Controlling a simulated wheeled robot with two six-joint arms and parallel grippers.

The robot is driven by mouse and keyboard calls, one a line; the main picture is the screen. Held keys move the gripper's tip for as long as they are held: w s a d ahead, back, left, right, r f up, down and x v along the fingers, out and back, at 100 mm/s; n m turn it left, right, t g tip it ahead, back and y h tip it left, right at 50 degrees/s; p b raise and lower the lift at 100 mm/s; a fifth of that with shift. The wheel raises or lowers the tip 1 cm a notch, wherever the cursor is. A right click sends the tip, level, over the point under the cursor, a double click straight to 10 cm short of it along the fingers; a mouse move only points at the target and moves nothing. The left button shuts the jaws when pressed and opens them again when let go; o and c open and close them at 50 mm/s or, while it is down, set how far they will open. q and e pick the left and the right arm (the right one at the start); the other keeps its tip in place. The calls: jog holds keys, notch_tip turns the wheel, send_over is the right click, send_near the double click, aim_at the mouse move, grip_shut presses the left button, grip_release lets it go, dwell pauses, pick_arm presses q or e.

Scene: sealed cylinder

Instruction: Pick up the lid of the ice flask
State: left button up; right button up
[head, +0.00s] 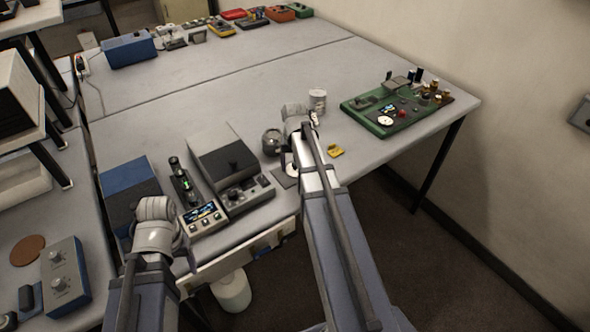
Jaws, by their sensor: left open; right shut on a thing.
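My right gripper (290,155) is over the table's front part, largely hidden behind its own wrist and forearm. It is shut on a pale thing (292,169), of which only a sliver shows; it may be the lid, but I cannot tell. A dark grey, round metal vessel (271,141) stands just left of this gripper. A whitish cylinder (317,99) stands upright just beyond my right wrist. I cannot tell which of the two is the ice flask. My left gripper (162,250) is open and empty near the table's front left; its fingertips are partly hidden.
A grey instrument (232,165), a display box (204,217) and a blue box (128,190) crowd the front left. A green board (385,112) with parts sits right, a yellow piece (336,152) nearer. The table's middle (220,85) is clear.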

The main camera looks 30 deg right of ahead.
jog(key=shift+c, duration=0.8)
pick_arm(q)
jog(key=shift+r, duration=0.15)
pick_arm(e)
jog(key=shift+r, duration=0.1)
